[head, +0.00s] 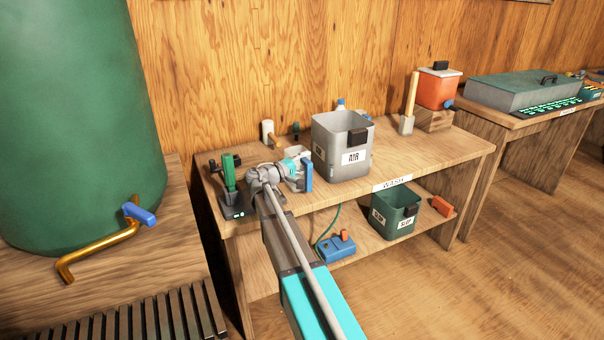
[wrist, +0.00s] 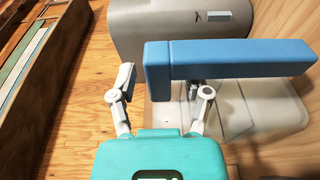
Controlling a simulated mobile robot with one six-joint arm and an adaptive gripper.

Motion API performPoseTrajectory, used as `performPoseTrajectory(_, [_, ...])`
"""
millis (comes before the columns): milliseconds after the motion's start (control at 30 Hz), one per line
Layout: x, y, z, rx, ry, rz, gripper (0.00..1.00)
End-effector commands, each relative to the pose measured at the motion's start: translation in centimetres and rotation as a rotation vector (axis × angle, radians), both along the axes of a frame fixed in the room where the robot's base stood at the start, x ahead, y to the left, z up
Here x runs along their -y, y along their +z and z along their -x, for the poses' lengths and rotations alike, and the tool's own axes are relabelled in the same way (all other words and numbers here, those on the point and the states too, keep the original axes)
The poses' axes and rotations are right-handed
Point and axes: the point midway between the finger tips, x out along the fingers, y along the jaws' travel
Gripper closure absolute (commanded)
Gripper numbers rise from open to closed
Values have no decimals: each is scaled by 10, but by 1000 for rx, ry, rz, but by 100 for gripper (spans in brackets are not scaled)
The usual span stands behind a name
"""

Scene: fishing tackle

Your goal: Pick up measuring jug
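The measuring jug has a pale, see-through body (wrist: 245,115) and a blue handle (wrist: 230,58). In the head view its blue handle (head: 307,175) shows beside my gripper (head: 298,173), on the wooden bench left of the grey bucket. My gripper (wrist: 160,82) is open in the wrist view, with its two fingers apart. The upright part of the handle lies between them, with a visible gap on each side. The right fingertip is partly hidden under the handle's long bar. Much of the jug is hidden by my arm in the head view.
A grey bucket marked AIR (head: 338,160) stands close to the jug's right. A black and green stand (head: 231,200) is at the left. Behind are a white-headed mallet (head: 267,132) and a bottle (head: 341,105). The bench top (head: 440,153) is clear at front right.

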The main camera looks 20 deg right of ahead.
Motion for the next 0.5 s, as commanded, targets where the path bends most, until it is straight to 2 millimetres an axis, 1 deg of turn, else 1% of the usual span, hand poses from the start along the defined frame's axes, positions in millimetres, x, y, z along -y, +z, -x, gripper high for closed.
performPoseTrajectory(33, [0, 0, 0, 0, 0, 0, 53])
performPoseTrajectory(167, [0, 0, 0, 0, 0, 0, 77])
performPoseTrajectory(200, [0, 0, 0, 0, 0, 0, 84])
performPoseTrajectory(300, [0, 0, 0, 0, 0, 0, 100])
performPoseTrajectory(500, [0, 0, 0, 0, 0, 0, 100])
